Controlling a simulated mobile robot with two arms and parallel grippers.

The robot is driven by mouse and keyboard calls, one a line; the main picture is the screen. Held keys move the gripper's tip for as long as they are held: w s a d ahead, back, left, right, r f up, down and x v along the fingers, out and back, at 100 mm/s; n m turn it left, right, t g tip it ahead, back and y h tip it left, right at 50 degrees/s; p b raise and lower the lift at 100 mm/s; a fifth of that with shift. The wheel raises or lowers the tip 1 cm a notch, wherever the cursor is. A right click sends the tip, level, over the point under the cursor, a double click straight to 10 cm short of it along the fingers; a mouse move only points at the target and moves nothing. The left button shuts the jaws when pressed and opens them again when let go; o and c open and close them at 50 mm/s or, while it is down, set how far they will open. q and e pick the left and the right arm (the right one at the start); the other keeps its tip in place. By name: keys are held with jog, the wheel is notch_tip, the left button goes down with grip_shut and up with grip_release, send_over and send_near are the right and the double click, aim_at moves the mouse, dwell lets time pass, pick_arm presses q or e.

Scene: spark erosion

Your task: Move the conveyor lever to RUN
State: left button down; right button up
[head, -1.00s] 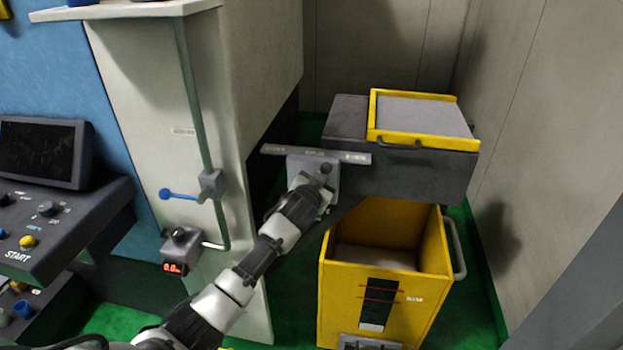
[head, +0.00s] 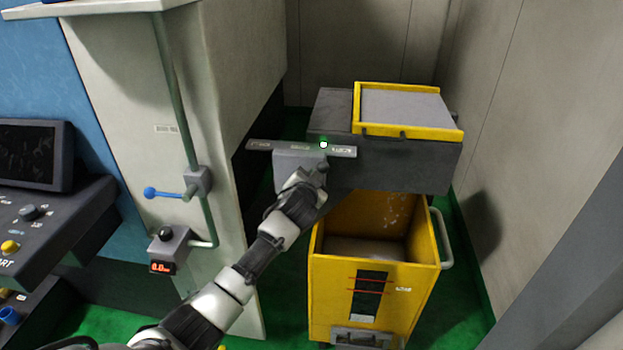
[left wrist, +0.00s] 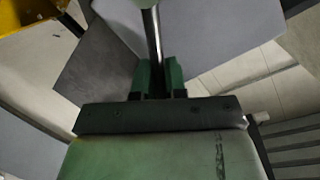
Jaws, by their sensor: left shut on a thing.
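The conveyor lever sits at a grey box (head: 290,160) under a label plate (head: 258,145) on the dark conveyor housing (head: 420,172). The plate has several labels too small to read. My left gripper (head: 316,172) is at this box and mostly hides the lever. In the left wrist view my left gripper (left wrist: 157,78) is shut around the lever's thin metal rod (left wrist: 152,38), which rises to a pale knob at the top edge. A small green light with a white centre (head: 323,144) shows at the plate, just above the gripper. My right gripper is not in view.
A yellow bin (head: 335,290) stands open below the housing, with small pale specks inside its back. A yellow-framed tray (head: 455,134) tops the housing. A blue-knobbed valve lever (head: 165,194) and a control panel (head: 45,235) are at left. Walls close in the right side.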

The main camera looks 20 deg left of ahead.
pick_arm(q)
jog(key=c, duration=1.2)
grip_release()
jog(key=shift+o, duration=0.2)
jog(key=b+v, duration=0.2)
jog(key=v, duration=0.8)
jog(key=shift+s, duration=0.4)
jog(key=shift+d, duration=0.1)
